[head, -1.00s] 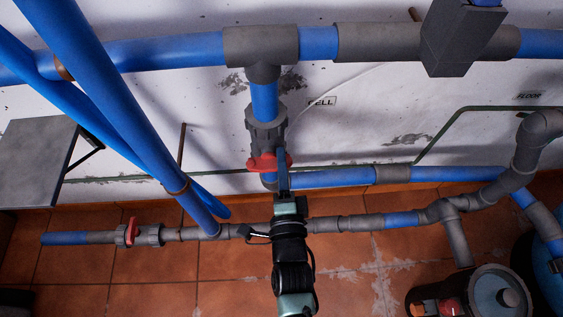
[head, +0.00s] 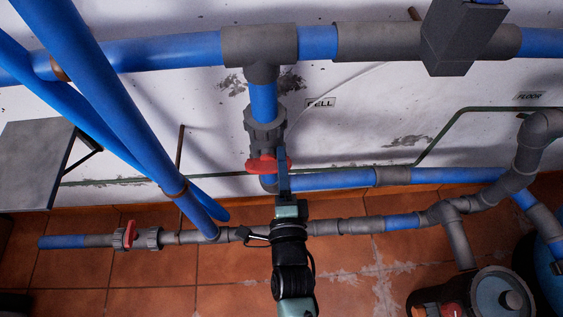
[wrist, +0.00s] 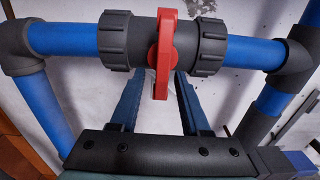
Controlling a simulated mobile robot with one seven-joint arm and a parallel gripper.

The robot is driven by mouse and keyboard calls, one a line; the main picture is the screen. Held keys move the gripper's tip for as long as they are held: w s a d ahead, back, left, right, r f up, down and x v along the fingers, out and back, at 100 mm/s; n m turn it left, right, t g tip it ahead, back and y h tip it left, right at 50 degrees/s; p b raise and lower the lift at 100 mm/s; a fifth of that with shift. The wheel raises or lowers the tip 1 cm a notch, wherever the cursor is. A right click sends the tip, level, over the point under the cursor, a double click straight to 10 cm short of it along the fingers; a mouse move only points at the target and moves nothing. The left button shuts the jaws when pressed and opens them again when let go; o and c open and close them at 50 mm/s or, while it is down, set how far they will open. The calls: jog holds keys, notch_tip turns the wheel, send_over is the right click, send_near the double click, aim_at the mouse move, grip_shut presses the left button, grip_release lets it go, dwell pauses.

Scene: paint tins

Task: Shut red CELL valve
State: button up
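The red valve handle (head: 268,163) under the CELL label (head: 320,103) sits on the vertical blue pipe below the grey tee, lying crosswise to that pipe. In the wrist view the same red handle (wrist: 164,50) also stands across its pipe, between two grey collars. My gripper (wrist: 160,80) is open, with one dark blue finger on each side of the handle's near end and a narrow gap showing on both sides. In the head view my gripper (head: 283,165) reaches up to the handle's right part and hides some of it.
A second red-handled valve (head: 130,235) sits on the low pipe at left. A horizontal blue pipe (head: 330,179) runs right from below the CELL valve. Slanting blue pipes (head: 120,110) stand at left.

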jog(key=s+p, duration=0.2)
jog(key=s, duration=1.1)
jog(key=shift+p, duration=0.4)
